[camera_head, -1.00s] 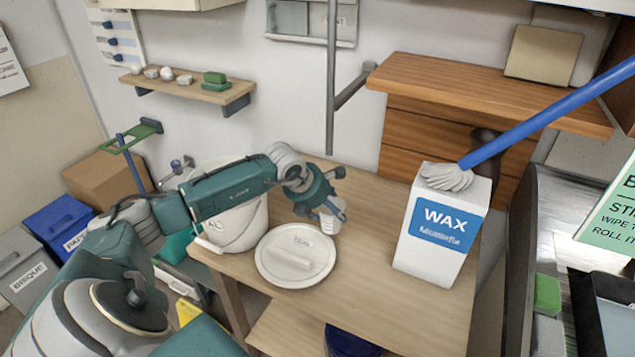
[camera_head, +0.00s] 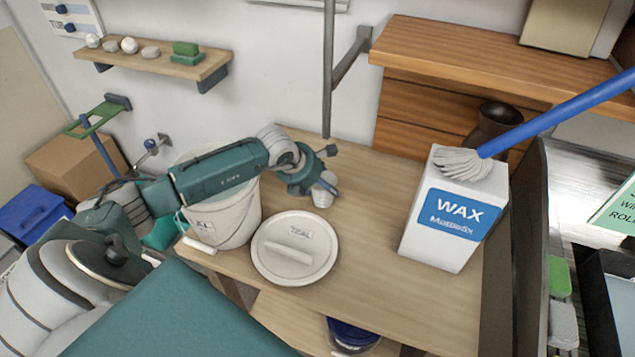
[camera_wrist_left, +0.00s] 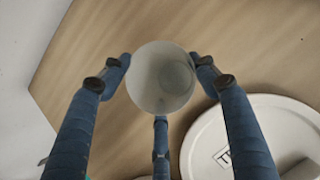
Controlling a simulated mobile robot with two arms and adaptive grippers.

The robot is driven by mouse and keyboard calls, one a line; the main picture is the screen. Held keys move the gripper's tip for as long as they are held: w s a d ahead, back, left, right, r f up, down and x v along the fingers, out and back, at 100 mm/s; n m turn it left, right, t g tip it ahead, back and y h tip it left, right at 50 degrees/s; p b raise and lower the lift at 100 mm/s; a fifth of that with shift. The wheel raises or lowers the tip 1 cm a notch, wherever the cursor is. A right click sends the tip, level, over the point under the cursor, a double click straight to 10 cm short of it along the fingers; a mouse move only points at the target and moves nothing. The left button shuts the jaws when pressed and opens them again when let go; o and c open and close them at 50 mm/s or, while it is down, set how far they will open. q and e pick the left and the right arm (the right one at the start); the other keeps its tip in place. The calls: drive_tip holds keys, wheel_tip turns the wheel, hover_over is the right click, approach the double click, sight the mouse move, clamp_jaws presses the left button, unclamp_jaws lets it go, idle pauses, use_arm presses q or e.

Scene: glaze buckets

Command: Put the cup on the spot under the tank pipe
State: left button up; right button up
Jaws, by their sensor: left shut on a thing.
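The pale cup (camera_head: 323,194) is held by my left gripper (camera_head: 320,186), above the back part of the wooden table. In the left wrist view my left gripper's blue fingers close around the round pale cup (camera_wrist_left: 161,78), seen end-on. I cannot tell whether its base touches the table. A grey vertical pipe (camera_head: 329,75) hangs by the wall and ends above and behind the gripper in the head view. No marked spot is clear, and I cannot tell which tank the pipe belongs to. My right gripper is not in view.
A white bucket (camera_head: 240,218) stands left of the gripper, partly behind my arm. A round white lid (camera_head: 267,268) lies in front on the table (camera_head: 365,240). A WAX box (camera_head: 447,240) stands right, with a blue-handled mop (camera_head: 550,125) at its top. Tabletop between lid and box is bare.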

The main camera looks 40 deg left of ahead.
use_arm(q)
drive_tip(key=o, duration=0.9)
drive_tip(key=shift+s+d+f, duration=0.1)
drive_tip(key=shift+s+d, duration=0.05)
drive_tip(key=shift+o, duration=0.5)
drive_tip(key=shift+s+d, duration=0.1)
drive_tip(key=shift+d, duration=0.1)
drive_tip(key=shift+d+r, duration=0.2)
drive_tip(key=shift+r, duration=0.1)
drive_tip(key=shift+a, duration=0.1)
drive_tip(key=shift+s+a+r, duration=0.1)
drive_tip(key=shift+a, duration=0.1)
drive_tip(key=b+v, duration=0.5)
drive_tip(key=v, duration=0.6)
drive_tip(key=shift+d+r, duration=0.15)
drive_tip(key=shift+r, duration=0.15)
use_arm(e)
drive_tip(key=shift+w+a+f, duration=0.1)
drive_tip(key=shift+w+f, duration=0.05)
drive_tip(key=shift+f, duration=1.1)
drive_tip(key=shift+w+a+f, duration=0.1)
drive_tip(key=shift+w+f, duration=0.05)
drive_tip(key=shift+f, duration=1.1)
use_arm(q)
drive_tip(key=shift+s+f, duration=0.1)
drive_tip(key=shift+s, duration=0.1)
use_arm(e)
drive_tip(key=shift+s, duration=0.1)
